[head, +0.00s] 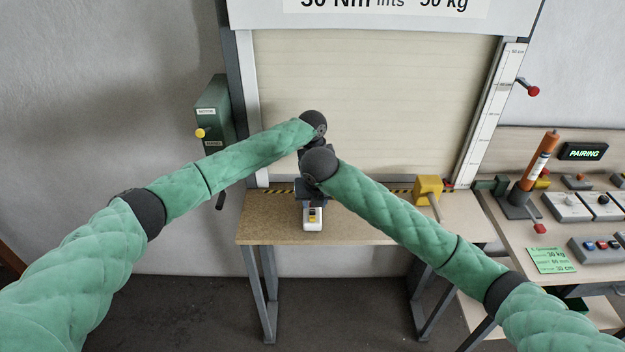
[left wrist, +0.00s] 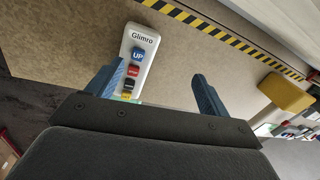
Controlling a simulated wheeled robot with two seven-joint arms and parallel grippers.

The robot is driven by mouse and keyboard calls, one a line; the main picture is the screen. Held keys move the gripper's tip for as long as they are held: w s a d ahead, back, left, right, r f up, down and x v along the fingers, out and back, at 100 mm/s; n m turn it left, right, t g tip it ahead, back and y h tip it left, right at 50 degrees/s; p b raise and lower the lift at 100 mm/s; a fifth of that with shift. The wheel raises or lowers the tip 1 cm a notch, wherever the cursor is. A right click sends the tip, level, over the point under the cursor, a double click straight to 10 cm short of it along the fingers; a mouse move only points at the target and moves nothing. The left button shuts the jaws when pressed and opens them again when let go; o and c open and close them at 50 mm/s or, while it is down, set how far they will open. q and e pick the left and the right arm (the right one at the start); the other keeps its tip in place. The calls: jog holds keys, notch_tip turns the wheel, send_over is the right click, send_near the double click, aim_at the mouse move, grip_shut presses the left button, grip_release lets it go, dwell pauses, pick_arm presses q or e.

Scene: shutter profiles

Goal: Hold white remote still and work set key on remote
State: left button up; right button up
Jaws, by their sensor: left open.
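The white remote (head: 312,226) lies on the wooden bench, its near end showing below my grippers in the head view. In the left wrist view the remote (left wrist: 146,39) shows the name Glimro, a blue UP key, a red key, a black key and a yellow key (left wrist: 126,96), partly hidden at the gripper's edge; I cannot read the yellow key's label. My left gripper (left wrist: 153,90) is open and empty, with the remote in view between its blue fingers, close to the left one. My right gripper (head: 311,192) is above the remote, mostly hidden by its wrist.
The bench (head: 265,230) has free room on both sides of the remote. A yellow block (head: 428,188) with a lever stands at its right. Behind is the closed shutter (head: 375,100).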

pick_arm(q)
jog(key=shift+s+a+f+m+y, duration=0.15)
jog(key=shift+a+f+m+y, duration=0.15)
jog(key=shift+a+m, duration=0.2)
jog(key=shift+s+a+f+m+y, duration=0.1)
jog(key=shift+a+f+m+y, duration=0.1)
jog(key=shift+a+m+y, duration=0.3)
jog(key=shift+a+f, duration=0.1)
jog(key=shift+f, duration=3.85)
jog(key=c, duration=1.1)
jog(key=shift+c, duration=0.4)
pick_arm(e)
grip_shut()
